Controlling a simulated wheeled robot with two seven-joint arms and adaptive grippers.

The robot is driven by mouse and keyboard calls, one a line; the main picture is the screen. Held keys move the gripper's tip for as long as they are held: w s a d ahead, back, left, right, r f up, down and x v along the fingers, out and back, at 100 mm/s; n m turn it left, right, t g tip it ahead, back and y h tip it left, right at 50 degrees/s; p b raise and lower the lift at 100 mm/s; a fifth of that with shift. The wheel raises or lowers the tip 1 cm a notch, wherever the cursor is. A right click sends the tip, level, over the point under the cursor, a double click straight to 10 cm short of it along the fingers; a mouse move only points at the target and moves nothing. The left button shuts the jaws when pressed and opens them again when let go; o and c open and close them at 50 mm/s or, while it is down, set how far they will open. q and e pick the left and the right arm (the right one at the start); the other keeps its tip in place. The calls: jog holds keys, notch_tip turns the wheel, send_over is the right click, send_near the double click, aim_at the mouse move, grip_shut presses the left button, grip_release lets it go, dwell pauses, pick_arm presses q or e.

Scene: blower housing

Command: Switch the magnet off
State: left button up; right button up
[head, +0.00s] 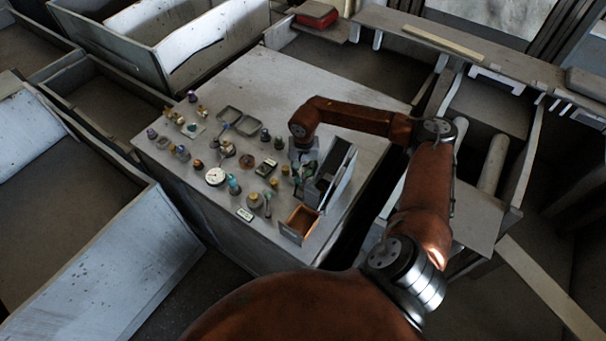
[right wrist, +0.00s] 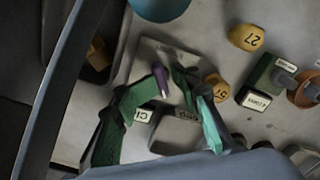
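In the right wrist view a small purple peg or lever (right wrist: 160,80) stands on a grey plate beside a grey block (right wrist: 178,135) with small white labels, one reading C1. I cannot tell for certain whether this is the magnet's switch. My right gripper (right wrist: 164,88) has its green fingers apart, one on each side of the purple piece. A small gap seems to show, but touching cannot be ruled out. In the head view my right gripper (head: 300,172) is low over the table's right part, hiding what is beneath it. My left gripper is not in view.
The grey table (head: 290,95) has its far part clear. A white-faced dial (head: 215,176) and several small parts stand to the left. A tall grey open box (head: 336,178) is close on the gripper's right, with an orange-brown tray (head: 300,221) in front. Yellow piece 27 (right wrist: 246,38) is nearby.

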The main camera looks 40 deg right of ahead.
aim_at(303, 174)
jog(key=shift+r+p, duration=1.2)
jog(key=shift+r, duration=1.8)
jog(key=shift+w, duration=0.15)
